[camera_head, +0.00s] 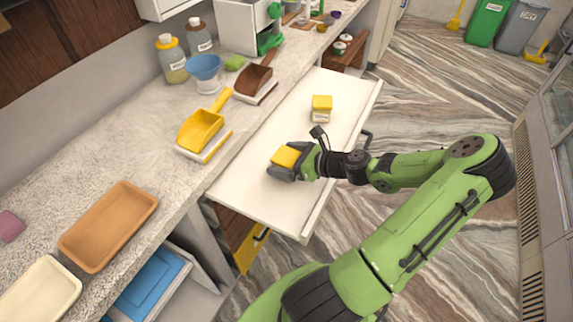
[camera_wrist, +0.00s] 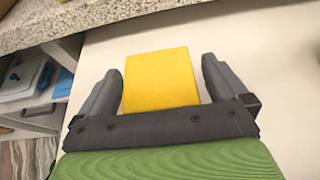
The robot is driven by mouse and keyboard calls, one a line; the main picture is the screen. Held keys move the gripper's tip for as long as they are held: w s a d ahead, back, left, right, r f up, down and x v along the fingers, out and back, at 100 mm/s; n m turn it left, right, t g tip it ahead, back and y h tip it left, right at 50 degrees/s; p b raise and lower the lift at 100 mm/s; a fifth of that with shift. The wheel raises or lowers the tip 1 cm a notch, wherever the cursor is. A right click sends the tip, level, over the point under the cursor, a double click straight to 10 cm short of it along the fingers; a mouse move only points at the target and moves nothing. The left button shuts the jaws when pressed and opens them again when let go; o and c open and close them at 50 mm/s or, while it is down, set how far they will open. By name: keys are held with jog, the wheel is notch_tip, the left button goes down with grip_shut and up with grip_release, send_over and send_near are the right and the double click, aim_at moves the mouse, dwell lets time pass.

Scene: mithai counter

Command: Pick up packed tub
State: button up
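A packed tub with a yellow lid (camera_head: 286,157) sits on the pulled-out white shelf. In the wrist view its yellow lid (camera_wrist: 160,80) lies between the two fingers of my gripper (camera_wrist: 162,75). My gripper (camera_head: 287,168) is at the tub, with one finger on each side. The fingers look open, with a narrow gap showing beside the lid, clearest on the right. The tub's sides are mostly hidden by the gripper. A second tub with a yellow lid and pale body (camera_head: 322,108) stands upright farther back on the same shelf, apart from my gripper.
The white pull-out shelf (camera_head: 256,202) is otherwise clear. The stone counter beside it holds a yellow scoop (camera_head: 200,130), a brown scoop (camera_head: 254,79), a blue bowl (camera_head: 205,67), jars (camera_head: 172,62) and an orange tray (camera_head: 108,226).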

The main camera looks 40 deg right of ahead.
aim_at(287, 156)
jog(key=c, duration=1)
notch_tip(287, 156, up, 10)
jog(key=p, duration=0.4)
